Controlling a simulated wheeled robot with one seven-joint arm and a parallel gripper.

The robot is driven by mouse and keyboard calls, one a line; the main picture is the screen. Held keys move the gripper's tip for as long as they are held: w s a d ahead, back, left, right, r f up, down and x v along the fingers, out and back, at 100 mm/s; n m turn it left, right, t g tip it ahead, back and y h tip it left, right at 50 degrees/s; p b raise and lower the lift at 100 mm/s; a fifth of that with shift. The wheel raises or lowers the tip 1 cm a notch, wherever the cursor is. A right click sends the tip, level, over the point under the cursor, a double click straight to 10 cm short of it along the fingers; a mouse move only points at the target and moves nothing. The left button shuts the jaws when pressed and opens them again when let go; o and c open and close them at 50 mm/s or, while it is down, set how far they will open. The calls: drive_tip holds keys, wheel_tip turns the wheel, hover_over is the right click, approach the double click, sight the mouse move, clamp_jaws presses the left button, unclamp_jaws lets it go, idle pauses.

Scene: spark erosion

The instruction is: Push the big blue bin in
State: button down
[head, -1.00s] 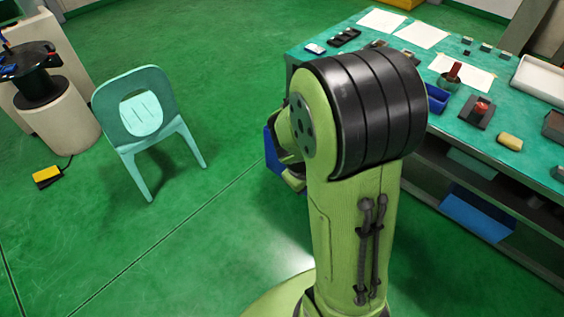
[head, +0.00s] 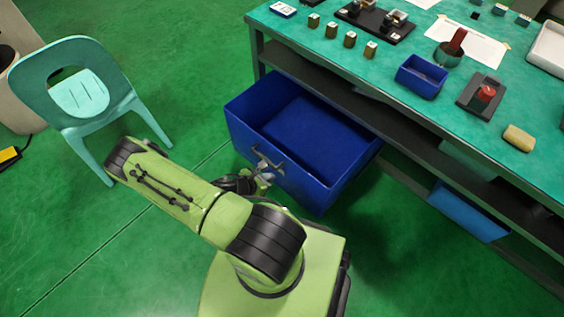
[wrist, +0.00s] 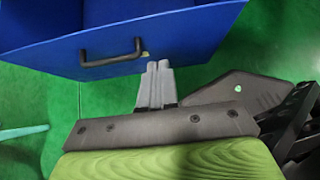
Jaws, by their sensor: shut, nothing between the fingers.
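The big blue bin (head: 288,186) sticks out from under the workbench (head: 399,118) in the head view, its front panel facing my arm. It looks empty inside. In the wrist view the bin's front (wrist: 180,44) fills the top, with a dark bar handle on it. My gripper (wrist: 158,66) is shut and empty, its fingertips at the lower edge of the bin's front, just right of the handle. I cannot tell whether they touch it. In the head view my gripper (head: 266,172) is small beside the bin's front.
A teal chair (head: 85,92) stands on the left, close to my arm. A lighter blue bin (head: 467,212) sits on the lower shelf at the right. Small parts and a small blue tray (head: 421,76) lie on the benchtop.

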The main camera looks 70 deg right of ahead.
sight(294, 165)
drive_tip(key=b+x, duration=0.1)
drive_tip(key=x, duration=0.2)
drive_tip(key=r+b+x, duration=0.1)
drive_tip(key=x, duration=0.3)
drive_tip(key=d+b+x, duration=0.1)
drive_tip(key=x, duration=0.3)
drive_tip(key=shift+s+d+r+b, duration=0.1)
drive_tip(key=shift+s+d+b, duration=0.1)
drive_tip(key=shift+s+b, duration=0.2)
drive_tip(key=shift+s+d+r, duration=0.1)
drive_tip(key=shift+s+d, duration=0.1)
drive_tip(key=shift+d, duration=0.25)
